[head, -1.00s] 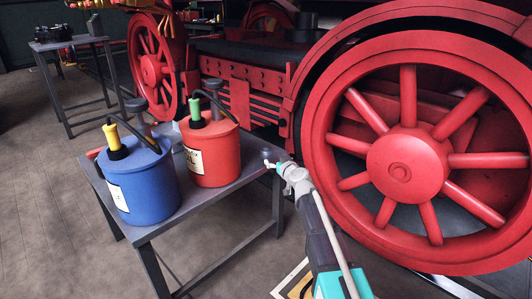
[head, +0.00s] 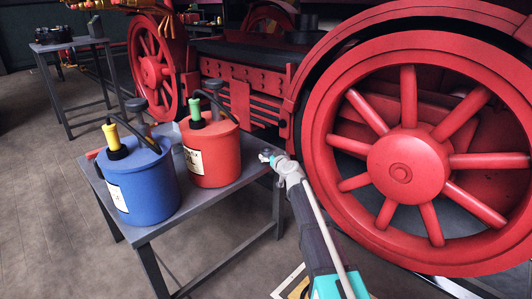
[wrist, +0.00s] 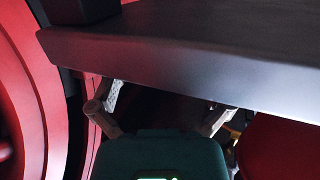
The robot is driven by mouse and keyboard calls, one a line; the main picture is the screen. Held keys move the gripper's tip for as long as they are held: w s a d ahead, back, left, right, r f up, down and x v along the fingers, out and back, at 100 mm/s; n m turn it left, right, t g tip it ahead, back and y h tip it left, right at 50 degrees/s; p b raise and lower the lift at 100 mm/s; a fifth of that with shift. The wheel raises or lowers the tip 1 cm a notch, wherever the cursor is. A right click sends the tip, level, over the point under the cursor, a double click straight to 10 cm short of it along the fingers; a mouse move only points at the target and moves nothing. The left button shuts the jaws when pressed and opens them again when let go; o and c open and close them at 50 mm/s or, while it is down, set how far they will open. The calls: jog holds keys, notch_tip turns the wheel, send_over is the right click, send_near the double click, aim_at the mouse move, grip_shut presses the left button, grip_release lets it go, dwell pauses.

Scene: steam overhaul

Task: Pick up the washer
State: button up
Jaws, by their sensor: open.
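My gripper (head: 270,157) is at the right end of the grey metal table, by its edge. The wrist view shows the gripper (wrist: 165,105) open, with its two fingers spread and nothing seen between them. The tabletop (wrist: 200,40) spans the upper part of that view, and its edge passes just beyond the fingers. I cannot make out a washer in either view. A small dark thing (head: 267,151) shows at the fingertips in the head view, too small to identify.
A blue can (head: 143,185) and a red can (head: 208,155) stand on the table, left of my gripper. A large red spoked wheel (head: 405,167) stands close on the right. A dark block (wrist: 80,10) sits on the tabletop in the wrist view.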

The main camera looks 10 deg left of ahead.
aim_at(265, 149)
jog(key=shift+r+x, duration=0.2)
jog(key=shift+x, duration=2)
jog(key=shift+d, duration=0.1)
jog(key=c, duration=1.3)
jog(key=shift+r, duration=0.15)
notch_tip(265, 149, up, 3)
jog(key=p, duration=0.3)
jog(key=s+d+r+p, duration=0.1)
jog(key=s+r+p, duration=0.2)
jog(key=s, duration=0.1)
jog(key=s+d+r+p, duration=0.2)
jog(key=s+r+p, duration=0.1)
jog(key=s, duration=0.1)
jog(key=s+d+r+p, duration=0.2)
jog(key=s+r+p, duration=0.1)
jog(key=s, duration=0.2)
jog(key=shift+d+r+p, duration=0.1)
jog(key=shift+r+p, duration=0.25)
